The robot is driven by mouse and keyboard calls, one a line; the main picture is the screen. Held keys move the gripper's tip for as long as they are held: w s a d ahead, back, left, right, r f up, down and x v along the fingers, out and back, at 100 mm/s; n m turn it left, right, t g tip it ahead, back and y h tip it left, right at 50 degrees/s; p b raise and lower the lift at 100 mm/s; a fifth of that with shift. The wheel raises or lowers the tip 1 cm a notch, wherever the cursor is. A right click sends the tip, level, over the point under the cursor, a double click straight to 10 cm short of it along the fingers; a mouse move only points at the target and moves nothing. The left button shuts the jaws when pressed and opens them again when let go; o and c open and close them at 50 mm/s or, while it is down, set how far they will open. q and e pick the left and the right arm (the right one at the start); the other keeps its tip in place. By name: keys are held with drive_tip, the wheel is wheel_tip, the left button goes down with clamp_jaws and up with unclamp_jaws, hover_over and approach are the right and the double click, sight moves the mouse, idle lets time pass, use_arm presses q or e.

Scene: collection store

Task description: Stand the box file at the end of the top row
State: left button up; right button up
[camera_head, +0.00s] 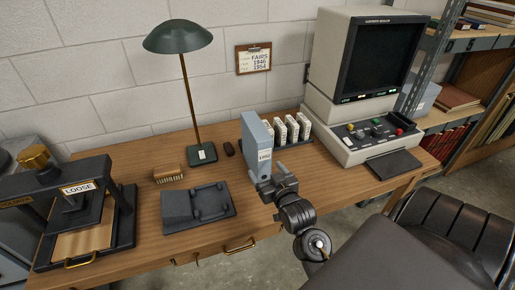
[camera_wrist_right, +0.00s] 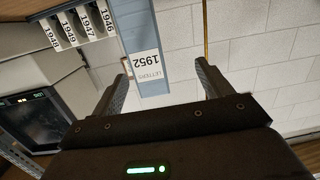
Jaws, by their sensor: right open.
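The blue-grey box file (camera_head: 254,137) stands upright on the desk, left of a row of white files (camera_head: 292,130) in a dark rack. Its spine label reads 1952, and in the right wrist view the box file (camera_wrist_right: 139,40) appears upside down with "LETTERS 1952". My right gripper (camera_head: 273,181) is open at the front of the box file, near its lower spine. In the wrist view its fingers (camera_wrist_right: 161,76) are spread, with the file's end showing between them. Whether they touch it I cannot tell. My left gripper is not in view.
A green lamp (camera_head: 180,38) and a dark tray (camera_head: 197,206) stand left of the file. A "LOOSE" press (camera_head: 80,205) is at the far left. A film reader (camera_head: 368,75) stands right of the rack. A chair (camera_head: 400,255) is in front. A wall sign (camera_head: 253,58) reads "FAIRS 1946 1954".

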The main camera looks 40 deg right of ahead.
sight(264, 150)
drive_tip(key=d+r, duration=0.1)
drive_tip(key=w+d+r+t+h, duration=0.1)
drive_tip(key=shift+w+r+m, duration=0.1)
drive_tip(key=shift+r+m, duration=0.3)
drive_tip(key=shift+p+x, duration=0.55)
drive_tip(key=shift+x, duration=2.15)
drive_tip(key=w, duration=0.1)
drive_tip(key=w+d+p, duration=0.1)
drive_tip(key=w, duration=0.1)
drive_tip(key=w+d+f, duration=0.1)
drive_tip(key=shift+w+d+f, duration=0.1)
drive_tip(key=shift+w+d, duration=0.05)
drive_tip(key=shift+w, duration=0.1)
drive_tip(key=c, duration=1.6)
clamp_jaws()
